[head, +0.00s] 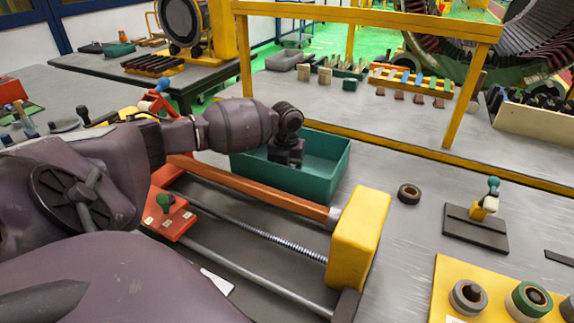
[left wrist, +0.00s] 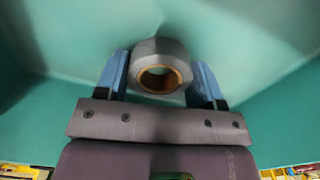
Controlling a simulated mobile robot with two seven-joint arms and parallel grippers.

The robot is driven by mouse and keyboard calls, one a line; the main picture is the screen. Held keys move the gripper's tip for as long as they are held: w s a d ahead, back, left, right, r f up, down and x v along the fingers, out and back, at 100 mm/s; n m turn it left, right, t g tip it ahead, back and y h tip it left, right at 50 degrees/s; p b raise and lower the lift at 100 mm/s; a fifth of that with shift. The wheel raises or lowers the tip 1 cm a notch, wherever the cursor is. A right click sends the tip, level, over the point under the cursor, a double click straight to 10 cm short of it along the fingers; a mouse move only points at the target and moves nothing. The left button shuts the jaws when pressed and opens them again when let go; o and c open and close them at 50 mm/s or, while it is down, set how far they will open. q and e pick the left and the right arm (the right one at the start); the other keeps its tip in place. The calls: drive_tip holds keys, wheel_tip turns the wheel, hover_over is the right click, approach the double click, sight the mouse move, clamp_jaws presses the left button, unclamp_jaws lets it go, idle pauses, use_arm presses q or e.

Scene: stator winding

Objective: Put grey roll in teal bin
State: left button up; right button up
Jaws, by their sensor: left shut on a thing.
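The teal bin (head: 327,163) stands on the table behind the orange rail. In the left wrist view, the left gripper (left wrist: 160,77) is shut on the grey roll (left wrist: 160,47), a grey ring with a brown inner core, held between two blue fingers. Teal bin walls and floor (left wrist: 70,60) surround it there. I cannot tell whether the roll touches the bin floor. In the head view the roll is hidden by the gripper and the bin wall. My right gripper is not in view.
A dark roll (head: 409,194) lies on the table right of the bin. A yellow board (head: 448,275) at the lower right holds more rolls. A yellow block (head: 358,240) and orange rail (head: 265,190) stand in front of the bin. A yellow frame (head: 370,17) rises behind it.

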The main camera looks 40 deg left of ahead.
use_arm(q)
drive_tip(key=o, duration=0.9)
drive_tip(key=shift+o, duration=0.2)
wheel_tip(320, 180, up, 12)
drive_tip(key=p, duration=0.1)
drive_tip(key=shift+r, duration=0.15)
idle(0.5)
